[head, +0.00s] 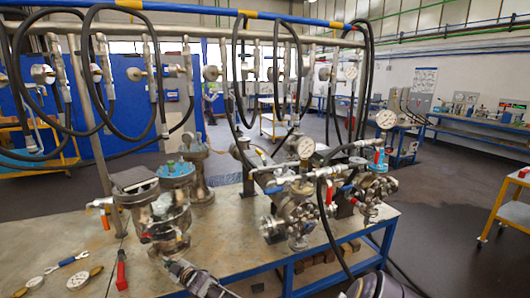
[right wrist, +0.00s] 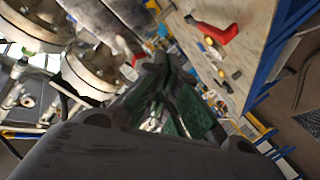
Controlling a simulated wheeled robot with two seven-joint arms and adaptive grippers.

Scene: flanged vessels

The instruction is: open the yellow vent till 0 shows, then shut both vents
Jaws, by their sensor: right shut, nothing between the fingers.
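Metal vessels with flanges and valves stand on the bench in the head view. The right-hand cluster (head: 300,205) carries red levers (head: 329,191), blue levers and round white gauges (head: 305,148); the gauge readings are too small to make out. An orange-yellow lever (head: 101,203) sticks out beside the left vessel (head: 166,222). I cannot tell which fitting is the yellow vent. My right gripper (head: 178,268) is shut and empty, low in front of the left vessel and apart from the levers. It also shows in the right wrist view (right wrist: 155,75), with flanges (right wrist: 95,75) to its left. My left gripper is out of view.
Black hoses (head: 235,80) hang from the overhead rail, and one loops down in front of the right cluster.

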